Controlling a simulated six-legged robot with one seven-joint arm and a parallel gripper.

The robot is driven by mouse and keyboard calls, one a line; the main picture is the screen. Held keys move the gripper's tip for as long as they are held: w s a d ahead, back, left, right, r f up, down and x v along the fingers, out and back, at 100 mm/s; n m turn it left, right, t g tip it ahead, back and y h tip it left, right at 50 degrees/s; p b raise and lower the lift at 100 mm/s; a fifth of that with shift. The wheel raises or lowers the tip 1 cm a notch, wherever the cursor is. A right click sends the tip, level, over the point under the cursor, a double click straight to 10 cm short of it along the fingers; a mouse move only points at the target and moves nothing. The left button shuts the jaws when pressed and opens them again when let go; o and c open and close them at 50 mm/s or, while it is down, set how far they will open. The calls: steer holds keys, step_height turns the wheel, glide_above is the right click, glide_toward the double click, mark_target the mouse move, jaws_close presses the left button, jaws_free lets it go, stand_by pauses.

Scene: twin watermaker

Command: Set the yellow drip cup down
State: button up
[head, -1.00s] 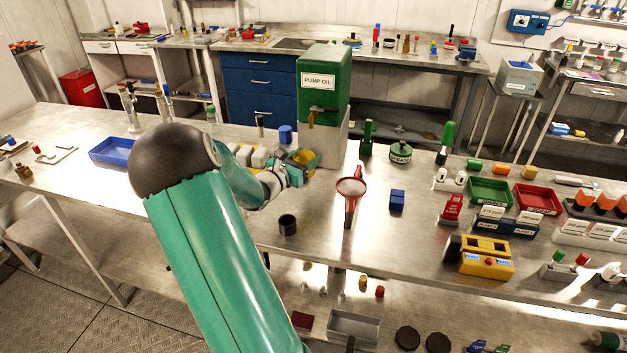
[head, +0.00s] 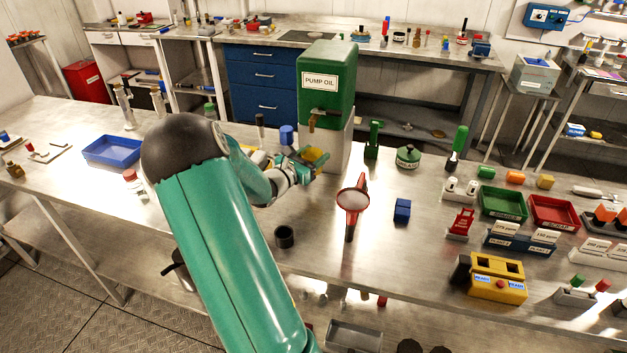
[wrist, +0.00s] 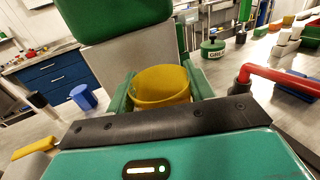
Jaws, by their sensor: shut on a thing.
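The yellow drip cup (wrist: 160,86) is between the green fingers of my gripper (wrist: 158,92) in the wrist view, and the fingers are shut on it. In the head view the cup (head: 316,155) shows at the end of my arm, with my gripper (head: 308,166) around it. It is in front of the pump oil dispenser (head: 328,85), a green tank with a tap on a grey stand. The cup looks roughly upright. Its underside is hidden, so I cannot tell whether it touches the bench.
A dark cup (head: 284,237) stands nearer on the steel bench (head: 330,262). A blue cup (head: 287,135) is behind my gripper. Bare bench lies around the dark cup.

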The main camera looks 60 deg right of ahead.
step_height(320, 180, down, 3)
steer(key=shift+f, duration=0.15)
steer(key=shift+s+a+f, duration=0.1)
steer(key=shift+a+f, duration=0.05)
steer(key=shift+f, duration=1.9)
steer(key=o, duration=1)
steer(key=shift+f, duration=0.15)
steer(key=shift+o, duration=0.2)
steer(key=shift+a, duration=0.1)
steer(key=v, duration=0.7)
steer(key=shift+r, duration=0.2)
